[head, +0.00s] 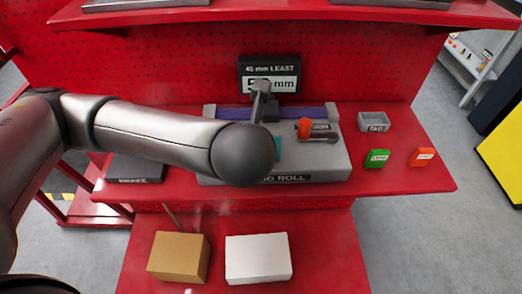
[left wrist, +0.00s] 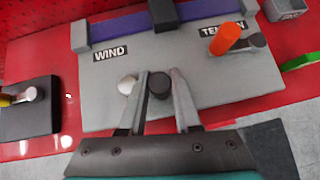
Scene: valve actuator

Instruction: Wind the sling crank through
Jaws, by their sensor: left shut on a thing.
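The grey sling roll unit (head: 330,166) stands on the red bench, and its top also fills much of the left wrist view (left wrist: 105,100). Below its WIND label (left wrist: 110,54) are a round silver hub (left wrist: 127,84) and a black crank knob (left wrist: 158,87). My left gripper (left wrist: 161,76) is shut on the black knob, one finger on each side. In the head view my left arm crosses in front and hides the gripper and crank. A purple sling (left wrist: 203,10) runs along the back of the unit. My right gripper is not seen.
An orange-handled lever (left wrist: 226,39) stands by the TENSION label, right of the crank. A dark block (left wrist: 28,115) sits to the left. A display (head: 270,75) reads "45 mm LEAST". A grey tray (head: 374,121) and green (head: 377,158) and orange (head: 421,157) tags lie right.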

